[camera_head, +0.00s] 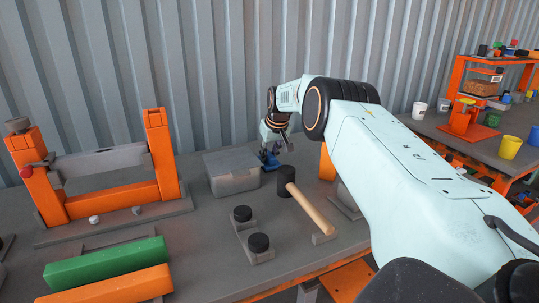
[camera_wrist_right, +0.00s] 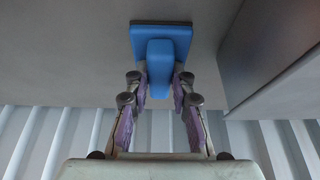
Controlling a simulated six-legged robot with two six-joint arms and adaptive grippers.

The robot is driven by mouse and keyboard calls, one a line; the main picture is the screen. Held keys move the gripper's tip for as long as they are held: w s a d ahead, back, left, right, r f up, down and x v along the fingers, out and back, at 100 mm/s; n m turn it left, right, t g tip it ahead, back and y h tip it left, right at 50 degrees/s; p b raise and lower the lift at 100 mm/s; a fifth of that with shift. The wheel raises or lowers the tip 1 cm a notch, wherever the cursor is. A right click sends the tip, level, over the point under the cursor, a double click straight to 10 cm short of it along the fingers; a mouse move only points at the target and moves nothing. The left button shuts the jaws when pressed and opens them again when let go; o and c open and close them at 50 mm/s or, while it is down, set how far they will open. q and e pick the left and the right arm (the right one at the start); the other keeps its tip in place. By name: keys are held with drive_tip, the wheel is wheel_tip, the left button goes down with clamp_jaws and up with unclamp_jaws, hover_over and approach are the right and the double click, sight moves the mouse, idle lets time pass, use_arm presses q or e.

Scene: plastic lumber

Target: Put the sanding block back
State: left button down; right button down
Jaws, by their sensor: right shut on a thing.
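The blue sanding block (camera_head: 270,160) is at the back of the grey bench, just right of the grey lidded box. In the right wrist view the block (camera_wrist_right: 177,34) shows a flat rectangular base and a raised grip. My right gripper (camera_head: 275,144) is above it, with its fingers (camera_wrist_right: 160,85) shut on the two sides of the grip. The base is on or very close to the grey bench surface; I cannot tell whether it touches. My left gripper is not in view.
The grey box (camera_head: 232,180) stands close left of the block. A black-headed mallet (camera_head: 311,211) lies in front. Two black knobs (camera_head: 258,243) stand nearer. An orange frame (camera_head: 112,205) and green beam (camera_head: 105,263) are left. The corrugated wall (camera_head: 215,65) is behind.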

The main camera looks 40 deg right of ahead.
drive_tip(key=shift+f, duration=0.1)
drive_tip(key=c, duration=1.6)
unclamp_jaws()
drive_tip(key=shift+d, duration=0.1)
drive_tip(key=o, duration=0.5)
drive_tip(key=shift+s, duration=0.2)
drive_tip(key=shift+c, duration=0.2)
drive_tip(key=shift+w, duration=0.15)
drive_tip(key=p+v, duration=0.2)
drive_tip(key=v, duration=1)
drive_tip(key=shift+p, duration=0.3)
